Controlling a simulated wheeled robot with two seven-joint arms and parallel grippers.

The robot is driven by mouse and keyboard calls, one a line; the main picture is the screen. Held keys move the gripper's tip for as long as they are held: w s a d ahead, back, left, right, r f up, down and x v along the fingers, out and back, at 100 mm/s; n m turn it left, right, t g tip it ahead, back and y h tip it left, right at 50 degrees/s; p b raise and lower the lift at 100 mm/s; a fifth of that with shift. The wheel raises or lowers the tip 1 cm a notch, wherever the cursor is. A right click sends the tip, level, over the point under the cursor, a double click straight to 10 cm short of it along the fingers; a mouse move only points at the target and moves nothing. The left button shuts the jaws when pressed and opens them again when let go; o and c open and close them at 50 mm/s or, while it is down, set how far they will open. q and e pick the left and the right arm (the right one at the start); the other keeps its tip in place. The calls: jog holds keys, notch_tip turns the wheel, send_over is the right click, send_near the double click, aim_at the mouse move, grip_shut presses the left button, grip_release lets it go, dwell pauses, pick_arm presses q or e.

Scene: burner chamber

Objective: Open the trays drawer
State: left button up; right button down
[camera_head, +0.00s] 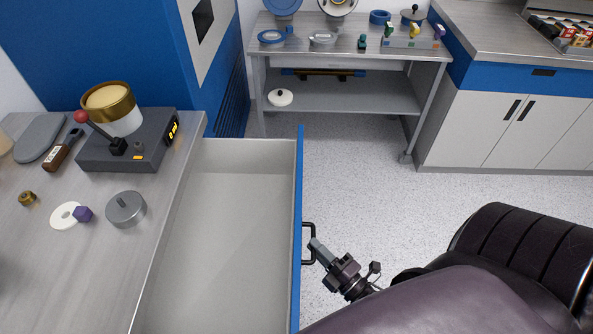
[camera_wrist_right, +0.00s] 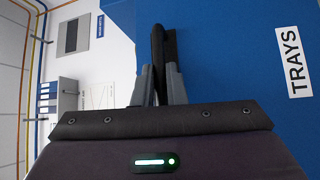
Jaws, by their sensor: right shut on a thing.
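The trays drawer (camera_head: 222,235) is pulled out from under the left counter and its inside is empty. Its blue front shows edge-on in the head view, with a black handle (camera_head: 305,228) on its outer side. In the right wrist view the blue front (camera_wrist_right: 225,55) carries a white label reading TRAYS (camera_wrist_right: 290,62). My right gripper (camera_head: 314,245) is shut on the black handle, which also shows between the fingers in the wrist view (camera_wrist_right: 158,50). My left gripper is not in view.
A grey device with a gold-rimmed cup (camera_head: 110,108), a metal lid (camera_head: 126,209) and small items stand on the left counter (camera_head: 150,210). A metal shelf table (camera_head: 350,95) and white cabinets (camera_head: 480,125) stand at the back. Speckled floor (camera_head: 380,195) is clear between.

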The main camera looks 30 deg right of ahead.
jog(key=shift+s+d, duration=0.35)
jog(key=shift+d, duration=0.15)
jog(key=c, duration=1.5)
grip_release()
jog(key=shift+s+f, duration=0.1)
jog(key=s, duration=0.2)
jog(key=s+b, duration=0.1)
jog(key=s, duration=0.2)
jog(key=s+d+f+b, duration=0.1)
jog(key=s, duration=0.1)
jog(key=shift+s, duration=0.2)
